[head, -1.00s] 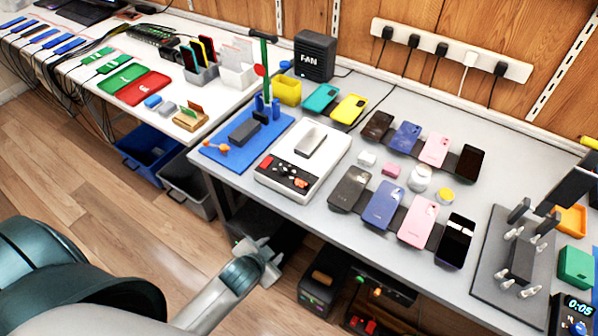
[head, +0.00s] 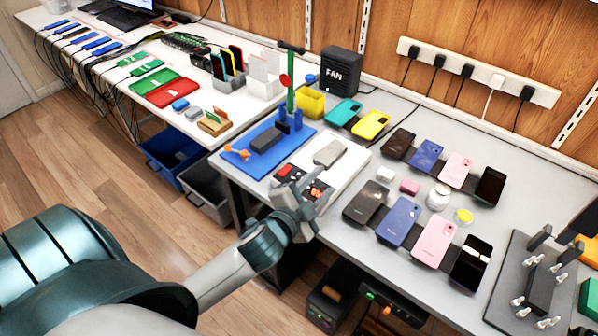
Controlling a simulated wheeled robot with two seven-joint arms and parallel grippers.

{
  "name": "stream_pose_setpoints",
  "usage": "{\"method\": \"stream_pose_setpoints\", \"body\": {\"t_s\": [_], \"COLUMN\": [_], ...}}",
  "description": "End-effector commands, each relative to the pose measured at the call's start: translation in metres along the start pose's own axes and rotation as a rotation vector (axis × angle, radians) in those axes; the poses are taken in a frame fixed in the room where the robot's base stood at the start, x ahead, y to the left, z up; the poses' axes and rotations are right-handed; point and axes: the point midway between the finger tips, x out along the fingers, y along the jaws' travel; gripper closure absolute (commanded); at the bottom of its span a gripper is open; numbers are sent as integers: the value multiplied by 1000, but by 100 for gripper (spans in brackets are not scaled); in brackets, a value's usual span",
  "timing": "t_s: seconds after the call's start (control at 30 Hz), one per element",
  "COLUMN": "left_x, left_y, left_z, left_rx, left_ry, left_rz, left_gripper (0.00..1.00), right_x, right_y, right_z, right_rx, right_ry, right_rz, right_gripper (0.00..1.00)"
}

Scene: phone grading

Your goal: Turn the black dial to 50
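A white device (head: 354,172) with a grey block (head: 329,153) on top stands near the table's front edge. Its black control panel (head: 284,180) carries a red part (head: 285,170) and small red and white parts. I cannot make out the black dial or its setting; my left gripper covers part of the panel. My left gripper (head: 296,203) is in front of and over the panel's near edge, fingers pointing toward it. The pictures do not show clearly how far its fingers are apart, and I see nothing held in it. My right gripper is out of view.
A blue mat (head: 247,160) with a green post (head: 291,88) lies left of the device. Phones, such as a pink one (head: 433,242), lie in rows to the right. A black fan box (head: 341,72) stands behind. A grey bin (head: 209,190) is on the floor.

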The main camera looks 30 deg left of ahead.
Motion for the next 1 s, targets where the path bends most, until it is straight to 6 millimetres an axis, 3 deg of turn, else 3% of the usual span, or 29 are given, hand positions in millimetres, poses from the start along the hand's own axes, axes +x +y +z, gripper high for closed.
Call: {"method": "stream_pose_setpoints", "body": {"t_s": [0.13, 0.3, 0.43, 0.57, 0.67, 0.77, 0.87, 1.0], "left_x": [22, 29, 23, 14, 8, 5, 6, 11], "left_y": [-44, -81, -90, -86, -78, -69, -65, -73], "left_z": [-52, -126, -169, -195, -200, -190, -168, -118], "left_rx": [205, 529, 798, 1077, 1300, 1526, 1749, 2048], "left_ry": [214, 515, 735, 943, 1095, 1236, 1369, 1533], "left_rz": [-124, -276, -369, -430, -450, -441, -397, -267], "left_gripper": [60, 60, 60, 60, 60, 60, 60, 60], "right_x": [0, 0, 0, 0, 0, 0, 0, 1], "right_y": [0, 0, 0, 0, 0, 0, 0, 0], "right_z": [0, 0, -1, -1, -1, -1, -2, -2], "right_rx": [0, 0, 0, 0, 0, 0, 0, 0], "right_ry": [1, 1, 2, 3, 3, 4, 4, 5], "right_rz": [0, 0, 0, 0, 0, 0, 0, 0], "right_gripper": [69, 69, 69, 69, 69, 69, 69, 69]}}
